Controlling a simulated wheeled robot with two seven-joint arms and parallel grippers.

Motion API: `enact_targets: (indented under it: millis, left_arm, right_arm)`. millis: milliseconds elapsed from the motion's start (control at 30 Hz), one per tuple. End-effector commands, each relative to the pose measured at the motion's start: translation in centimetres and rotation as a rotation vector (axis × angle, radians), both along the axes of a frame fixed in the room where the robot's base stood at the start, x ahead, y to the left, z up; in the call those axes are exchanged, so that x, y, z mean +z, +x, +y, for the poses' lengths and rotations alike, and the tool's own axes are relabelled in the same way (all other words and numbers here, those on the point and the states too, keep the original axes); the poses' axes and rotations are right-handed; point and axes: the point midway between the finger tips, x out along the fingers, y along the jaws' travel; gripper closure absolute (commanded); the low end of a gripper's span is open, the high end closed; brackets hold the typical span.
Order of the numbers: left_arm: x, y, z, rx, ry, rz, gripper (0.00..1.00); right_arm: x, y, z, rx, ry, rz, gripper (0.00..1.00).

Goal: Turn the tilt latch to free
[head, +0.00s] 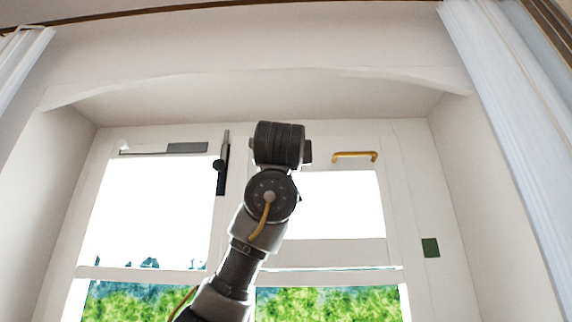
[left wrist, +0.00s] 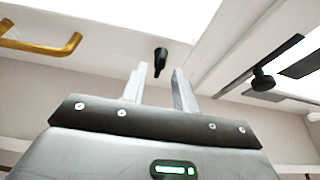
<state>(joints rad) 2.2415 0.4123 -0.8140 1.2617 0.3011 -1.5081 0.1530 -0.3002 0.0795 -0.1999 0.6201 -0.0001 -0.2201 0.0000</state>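A small black lever (left wrist: 160,60), which looks like the tilt latch, is on the white window frame in the left wrist view. My left gripper (left wrist: 160,72) is open, with its two pale fingers apart on either side of the lever in the picture. I cannot tell whether they touch it. In the head view my left arm rises in front of the window (head: 393,205) and hides the lever and the fingers. My right gripper is not in view.
A black bar with a round knob (head: 219,165) is left of my wrist; it also shows in the left wrist view (left wrist: 262,80). A brass handle (head: 355,156) is to the right. A grey block (head: 187,148) is at upper left, a green square (head: 431,247) at lower right. Curtains hang at both sides.

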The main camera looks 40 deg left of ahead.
Motion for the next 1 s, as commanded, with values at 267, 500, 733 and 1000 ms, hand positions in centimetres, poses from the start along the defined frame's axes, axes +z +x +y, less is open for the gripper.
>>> enact_targets:
  millis: [267, 500, 733, 1000]
  left_arm:
    - [-2.7, -4.1, -3.2, -0.001, 0.001, -0.003, 0.71]
    - [-3.2, -5.7, -4.5, -0.001, 0.001, -0.001, 0.71]
    - [-3.1, -5.8, -4.6, -0.001, 0.000, 0.000, 0.71]
    - [-3.1, -5.8, -4.6, -0.001, 0.000, 0.000, 0.71]
  right_arm:
    - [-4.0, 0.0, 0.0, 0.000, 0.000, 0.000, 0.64]
    - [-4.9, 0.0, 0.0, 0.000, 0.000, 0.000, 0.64]
    - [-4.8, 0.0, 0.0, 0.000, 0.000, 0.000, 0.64]
    - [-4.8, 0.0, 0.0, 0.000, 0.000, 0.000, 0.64]
